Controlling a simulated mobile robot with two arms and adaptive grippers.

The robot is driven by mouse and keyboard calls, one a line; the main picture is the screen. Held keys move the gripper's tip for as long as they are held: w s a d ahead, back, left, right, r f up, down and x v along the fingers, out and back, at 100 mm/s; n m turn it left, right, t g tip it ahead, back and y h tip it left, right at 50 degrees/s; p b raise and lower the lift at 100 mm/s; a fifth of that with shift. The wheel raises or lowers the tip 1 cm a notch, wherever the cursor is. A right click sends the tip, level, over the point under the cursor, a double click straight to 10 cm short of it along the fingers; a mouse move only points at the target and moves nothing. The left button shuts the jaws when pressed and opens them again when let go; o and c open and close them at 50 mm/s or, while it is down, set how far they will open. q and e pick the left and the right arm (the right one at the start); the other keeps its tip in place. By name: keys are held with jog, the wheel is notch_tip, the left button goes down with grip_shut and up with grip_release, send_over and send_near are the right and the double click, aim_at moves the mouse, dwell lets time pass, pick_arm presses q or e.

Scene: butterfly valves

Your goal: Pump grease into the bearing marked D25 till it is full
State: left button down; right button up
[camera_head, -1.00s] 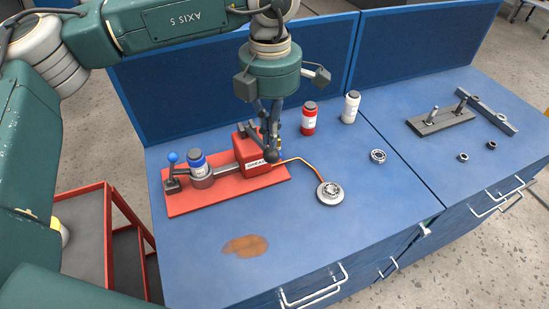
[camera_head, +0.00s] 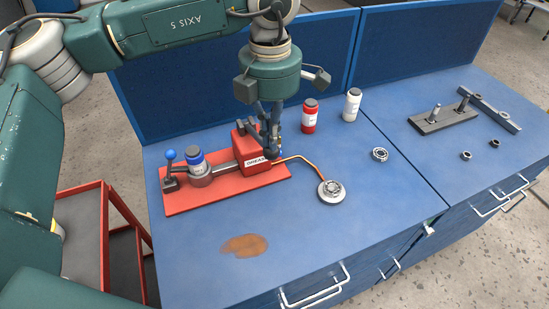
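A red grease pump (camera_head: 254,160) labelled GREASE stands on a red base plate (camera_head: 228,192) on the blue bench. A lever with a blue ball knob (camera_head: 171,155) rises at the plate's left end. An orange hose (camera_head: 302,159) runs from the pump to a bearing (camera_head: 332,190) on a round grey holder. A loose bearing (camera_head: 380,154) lies further right; no D25 marking is readable. My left gripper (camera_head: 272,151) points down at the pump's right front; its fingers overlap the pump and their opening is unclear. My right gripper is out of view.
A red bottle (camera_head: 310,115) and a white bottle (camera_head: 351,105) stand behind. A brown stain (camera_head: 245,245) marks the bench front. A dark block with pins (camera_head: 441,120), a bar (camera_head: 488,109) and small rings (camera_head: 467,156) lie right. A red cart (camera_head: 103,240) stands left.

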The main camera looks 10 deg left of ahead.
pick_arm(q)
jog(key=shift+s+f+b, duration=0.1)
jog(key=shift+f+b, duration=0.2)
jog(key=shift+f, duration=0.2)
notch_tip(320, 180, down, 7)
jog(key=s+b, duration=0.1)
jog(key=b, duration=0.6)
jog(key=shift+w+r+p, duration=0.2)
jog(key=shift+r+p, duration=0.6)
jog(key=shift+r, duration=0.5)
jog(key=shift+w+r+p, duration=0.15)
jog(key=shift+r+p, duration=0.7)
jog(key=shift+r, duration=0.4)
jog(key=shift+w+r+p, duration=0.2)
jog(key=shift+r+p, duration=0.6)
jog(key=shift+r, duration=0.5)
jog(key=shift+f, duration=0.1)
